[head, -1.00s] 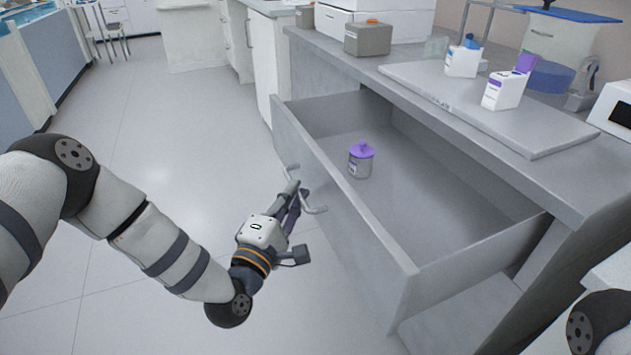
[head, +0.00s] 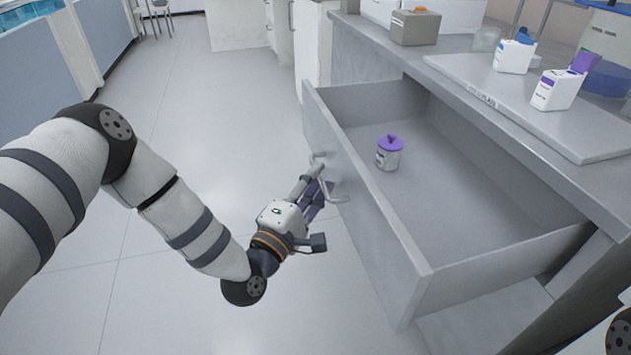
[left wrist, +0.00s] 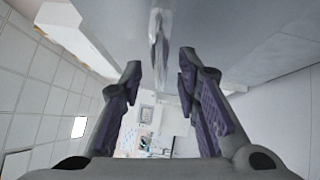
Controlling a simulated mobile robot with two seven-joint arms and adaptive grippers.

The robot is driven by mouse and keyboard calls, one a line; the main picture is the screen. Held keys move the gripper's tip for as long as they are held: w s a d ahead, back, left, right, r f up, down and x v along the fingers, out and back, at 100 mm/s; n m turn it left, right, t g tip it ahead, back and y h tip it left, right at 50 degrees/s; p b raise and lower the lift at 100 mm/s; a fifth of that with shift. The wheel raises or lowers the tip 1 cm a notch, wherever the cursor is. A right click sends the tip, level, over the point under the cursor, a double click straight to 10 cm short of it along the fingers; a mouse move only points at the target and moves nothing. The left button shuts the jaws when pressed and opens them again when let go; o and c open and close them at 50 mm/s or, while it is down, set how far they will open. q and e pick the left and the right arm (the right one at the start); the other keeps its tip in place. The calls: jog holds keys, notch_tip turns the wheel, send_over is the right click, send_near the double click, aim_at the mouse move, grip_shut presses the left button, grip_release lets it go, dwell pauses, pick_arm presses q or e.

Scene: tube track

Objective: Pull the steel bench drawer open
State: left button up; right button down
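The steel bench drawer (head: 375,215) stands far out from under the bench, its inside open to view. Its bar handle (head: 329,188) is on the front panel. My left gripper (head: 318,172) is at the handle, in front of the drawer. In the left wrist view my left gripper (left wrist: 160,72) has its two fingers spread apart with a clear gap. The handle (left wrist: 158,42) shows in line with this gap, and no finger visibly presses on it. My right gripper is out of view.
A small jar with a purple lid (head: 389,153) stands inside the drawer. The bench top (head: 455,100) carries a grey box (head: 415,27) and a board (head: 530,108) with white bottles (head: 557,90). The floor (head: 190,130) left of the drawer is clear.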

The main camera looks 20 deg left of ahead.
pick_arm(q)
jog(key=s+a+f, duration=0.1)
jog(key=s, duration=1)
jog(key=shift+s+a+f, duration=0.35)
jog(key=shift+s+a, duration=0.05)
jog(key=shift+d, duration=0.1)
